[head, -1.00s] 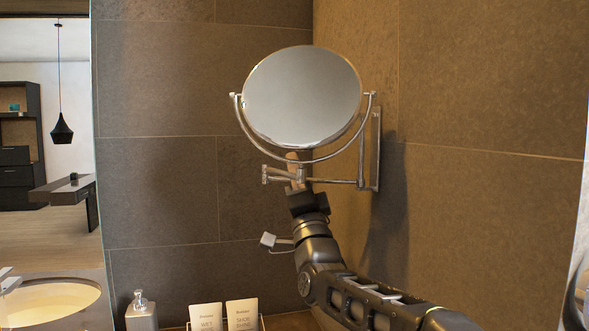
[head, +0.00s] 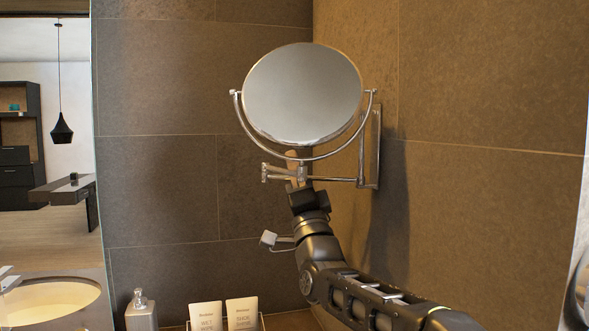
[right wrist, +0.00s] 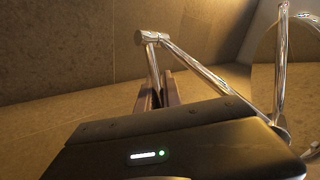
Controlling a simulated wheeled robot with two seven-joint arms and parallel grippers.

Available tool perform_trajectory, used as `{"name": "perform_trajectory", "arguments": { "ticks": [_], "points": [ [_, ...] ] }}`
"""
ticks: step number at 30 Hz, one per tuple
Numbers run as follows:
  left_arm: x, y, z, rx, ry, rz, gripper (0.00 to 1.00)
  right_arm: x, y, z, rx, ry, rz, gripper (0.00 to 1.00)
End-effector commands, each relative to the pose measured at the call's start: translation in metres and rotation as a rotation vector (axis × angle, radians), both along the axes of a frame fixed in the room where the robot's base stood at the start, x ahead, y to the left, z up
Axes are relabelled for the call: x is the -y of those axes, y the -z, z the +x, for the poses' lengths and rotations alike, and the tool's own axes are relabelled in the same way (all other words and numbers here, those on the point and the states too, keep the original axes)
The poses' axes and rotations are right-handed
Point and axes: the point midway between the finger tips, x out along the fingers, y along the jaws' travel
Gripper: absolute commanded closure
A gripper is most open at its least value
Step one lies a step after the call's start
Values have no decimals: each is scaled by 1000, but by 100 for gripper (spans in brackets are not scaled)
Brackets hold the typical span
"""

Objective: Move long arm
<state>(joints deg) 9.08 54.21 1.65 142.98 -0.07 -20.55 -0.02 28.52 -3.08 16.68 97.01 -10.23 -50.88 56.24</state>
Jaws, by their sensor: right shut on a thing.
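A round chrome mirror (head: 303,95) hangs in a U-shaped yoke on a folding chrome arm (head: 333,180), which runs from a wall bracket (head: 376,148) to an elbow joint at its left. The joint also shows in the right wrist view (right wrist: 150,38), with two bars leaving it. My right gripper (head: 296,168) is below the mirror, partly hidden by the arm and yoke. In the right wrist view, its fingers (right wrist: 158,92) are shut on one chrome bar (right wrist: 153,68) just below the joint. My left gripper is not in view.
Tiled walls meet in a corner behind the mirror. Below are a soap dispenser (head: 141,312), two upright cards (head: 241,314) in a holder, and a basin (head: 45,300) at the left. The space left of the mirror is clear.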

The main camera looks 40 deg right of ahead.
Motion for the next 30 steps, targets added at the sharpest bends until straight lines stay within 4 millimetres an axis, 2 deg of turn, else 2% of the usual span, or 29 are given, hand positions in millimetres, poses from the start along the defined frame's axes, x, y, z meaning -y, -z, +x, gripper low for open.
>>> {"name": "perform_trajectory", "arguments": {
  "ticks": [10, 15, 30],
  "points": [
    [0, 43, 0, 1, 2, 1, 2, -18, 6, -14, 3, -156, -4, 100],
    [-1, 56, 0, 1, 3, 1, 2, -31, 4, -26, 1, -283, -6, 100],
    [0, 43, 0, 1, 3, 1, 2, -54, 0, -62, -4, -617, 0, 100]
  ]
}}
